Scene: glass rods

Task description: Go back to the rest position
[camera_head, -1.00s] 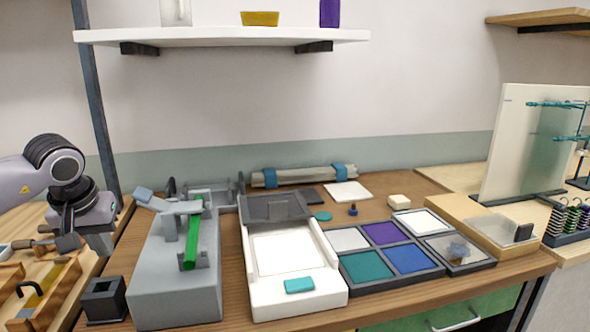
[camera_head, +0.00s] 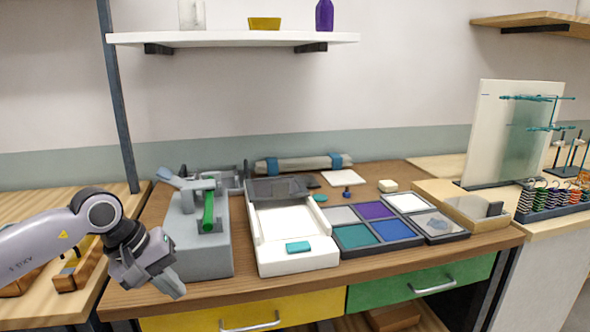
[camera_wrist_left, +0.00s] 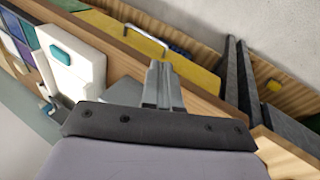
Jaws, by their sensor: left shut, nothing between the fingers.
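My left gripper (camera_head: 174,286) is at the left front of the wooden bench, in front of the grey block fixture. Its fingers are closed together and empty, pointing down and to the right. In the left wrist view the closed fingers (camera_wrist_left: 162,76) show over the bench's front edge and the yellow drawer (camera_wrist_left: 190,68). My right gripper is not in either view.
A white tray (camera_head: 262,262) with a teal block (camera_head: 298,247) stands right of the fixture. A sorting tray of coloured squares (camera_head: 343,241) lies further right. A shelf (camera_head: 240,39) hangs above. The yellow drawer (camera_head: 250,312) and green drawer (camera_head: 400,292) are shut.

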